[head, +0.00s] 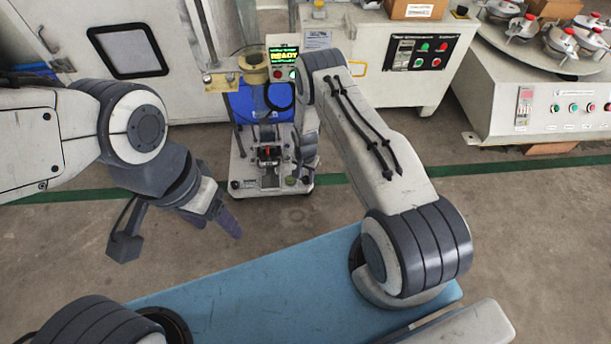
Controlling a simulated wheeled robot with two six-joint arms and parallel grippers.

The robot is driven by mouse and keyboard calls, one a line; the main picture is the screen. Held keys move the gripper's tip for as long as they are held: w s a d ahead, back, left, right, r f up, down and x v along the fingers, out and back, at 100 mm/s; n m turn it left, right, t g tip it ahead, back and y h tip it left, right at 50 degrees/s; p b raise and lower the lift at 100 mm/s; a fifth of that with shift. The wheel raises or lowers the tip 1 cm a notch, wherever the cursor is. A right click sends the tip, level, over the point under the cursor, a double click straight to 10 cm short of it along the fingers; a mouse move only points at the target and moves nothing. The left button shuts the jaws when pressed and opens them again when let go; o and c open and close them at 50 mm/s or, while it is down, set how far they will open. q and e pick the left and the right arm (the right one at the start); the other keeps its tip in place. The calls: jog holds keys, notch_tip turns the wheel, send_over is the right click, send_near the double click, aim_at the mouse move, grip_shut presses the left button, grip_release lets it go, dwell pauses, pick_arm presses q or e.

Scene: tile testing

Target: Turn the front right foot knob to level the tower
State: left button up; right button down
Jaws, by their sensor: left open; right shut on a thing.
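My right gripper (303,177) reaches down at the base's front right corner and is shut on the front right foot knob, which is mostly hidden by the fingers. A small greenish round part (291,180) shows beside the fingers. My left gripper (180,228) is open and empty, in front and to the left of the tower.
A grey cabinet with a control panel (420,54) stands behind on the right. Further right is a machine (540,95) with a round table of several fixtures. A green line (372,177) crosses the open floor.

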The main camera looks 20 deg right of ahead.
aim_at(305, 178)
jog(key=shift+m, duration=0.3)
jog(key=c, duration=0.6)
grip_release()
jog(key=shift+w+r+p, duration=0.1)
jog(key=shift+r+p, duration=2.6)
jog(key=shift+r, duration=2.5)
